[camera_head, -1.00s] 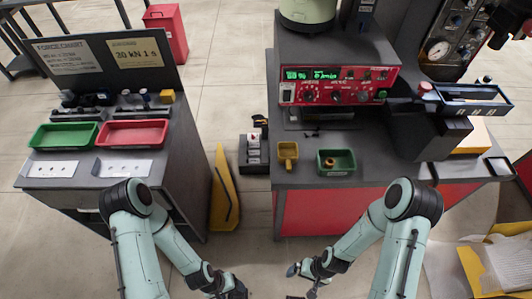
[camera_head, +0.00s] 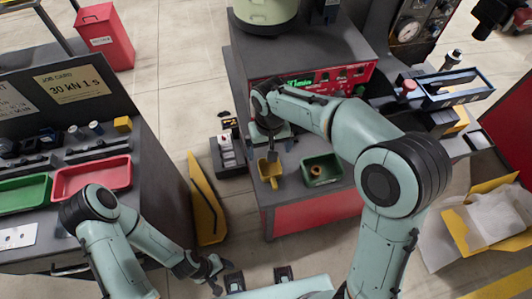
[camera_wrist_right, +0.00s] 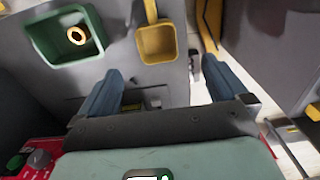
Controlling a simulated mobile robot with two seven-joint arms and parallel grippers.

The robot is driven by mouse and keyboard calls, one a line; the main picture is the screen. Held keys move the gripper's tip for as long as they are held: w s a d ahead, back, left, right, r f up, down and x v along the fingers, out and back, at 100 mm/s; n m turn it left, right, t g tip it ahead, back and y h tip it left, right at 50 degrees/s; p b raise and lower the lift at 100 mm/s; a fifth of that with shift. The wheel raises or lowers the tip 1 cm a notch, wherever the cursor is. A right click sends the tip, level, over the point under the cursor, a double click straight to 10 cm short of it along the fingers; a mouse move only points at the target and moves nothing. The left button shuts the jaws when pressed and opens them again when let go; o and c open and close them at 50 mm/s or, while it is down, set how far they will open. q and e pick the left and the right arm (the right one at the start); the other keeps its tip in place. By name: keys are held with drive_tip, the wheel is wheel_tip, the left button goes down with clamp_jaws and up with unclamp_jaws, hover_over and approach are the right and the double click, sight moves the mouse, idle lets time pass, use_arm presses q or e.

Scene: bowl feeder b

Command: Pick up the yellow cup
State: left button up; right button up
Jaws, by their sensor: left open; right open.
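The yellow cup (camera_head: 270,171), a small square scoop with a handle, sits near the front edge of the grey machine bench. In the right wrist view the cup (camera_wrist_right: 157,44) lies just beyond and between my fingertips, not touching them as far as I can see. My right gripper (camera_wrist_right: 163,74) is open and empty; in the head view it hangs just behind the cup, partly hidden by its own wrist. My left gripper (camera_head: 214,271) is open and empty, low in front of the bench, away from the cup.
A green bin (camera_head: 322,170) with a brass-coloured ring stands right of the cup. The red control panel (camera_head: 350,82) is behind my right arm. A yellow floor stand (camera_head: 207,204) stands left of the bench. The left table holds a red tray (camera_head: 92,178) and a green tray (camera_head: 24,195).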

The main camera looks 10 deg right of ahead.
approach(270, 172)
drive_tip(key=shift+s+a+f+b, duration=0.3)
drive_tip(key=shift+s+b, duration=0.05)
drive_tip(key=shift+s, duration=0.05)
drive_tip(key=shift+w+f, duration=0.15)
drive_tip(key=shift+f, duration=0.4)
drive_tip(key=f, duration=0.5)
drive_tip(key=shift+w+d+f, duration=0.1)
drive_tip(key=shift+w+d, duration=0.1)
drive_tip(key=shift+d, duration=0.1)
drive_tip(key=c, duration=1.1)
